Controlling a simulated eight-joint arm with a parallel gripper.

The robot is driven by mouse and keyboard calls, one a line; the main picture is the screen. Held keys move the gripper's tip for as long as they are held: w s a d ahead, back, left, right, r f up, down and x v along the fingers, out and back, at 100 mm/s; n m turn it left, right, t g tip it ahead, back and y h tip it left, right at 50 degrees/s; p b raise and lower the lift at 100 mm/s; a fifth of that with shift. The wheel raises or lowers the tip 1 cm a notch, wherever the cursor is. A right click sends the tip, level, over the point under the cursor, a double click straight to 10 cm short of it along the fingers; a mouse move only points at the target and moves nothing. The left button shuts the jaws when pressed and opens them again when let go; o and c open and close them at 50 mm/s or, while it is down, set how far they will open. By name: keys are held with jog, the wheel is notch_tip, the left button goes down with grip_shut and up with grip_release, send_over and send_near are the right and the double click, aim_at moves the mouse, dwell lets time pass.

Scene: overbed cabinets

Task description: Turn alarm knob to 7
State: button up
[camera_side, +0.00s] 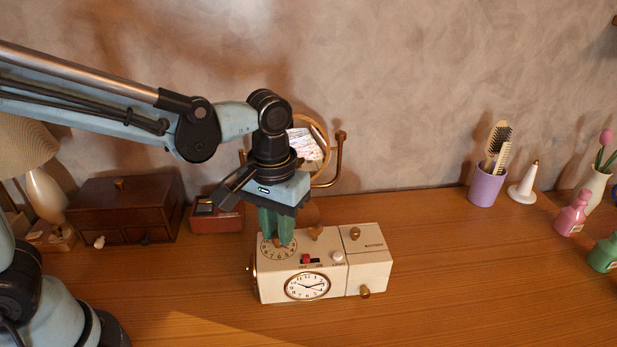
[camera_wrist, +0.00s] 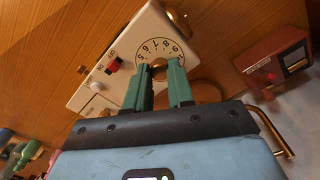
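The cream alarm clock (camera_side: 327,264) stands on the wooden table, with a round white face (camera_side: 307,286) on its front. A numbered alarm dial (camera_side: 264,251) lies on its top left, and also shows in the wrist view (camera_wrist: 166,46) with the digits 5 to 9 readable. My gripper (camera_side: 276,241) points down over this dial. In the wrist view, its two green fingers (camera_wrist: 158,66) stand apart on either side of the dark alarm knob (camera_wrist: 158,72). The knob is mostly hidden, so its pointer and finger contact cannot be told.
Beside the dial on the clock top are a red switch (camera_side: 306,259), a white button (camera_side: 338,256) and a brass knob (camera_side: 355,233). A dark red box (camera_side: 217,217) and a gold-framed mirror (camera_side: 318,140) stand behind. The table to the right is clear up to a purple cup (camera_side: 487,187).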

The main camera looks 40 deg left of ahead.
grip_shut()
jog(key=shift+m, duration=0.3)
jog(key=m, duration=0.7)
jog(key=shift+m, duration=0.4)
jog(key=m, duration=0.8)
jog(key=shift+m, duration=0.3)
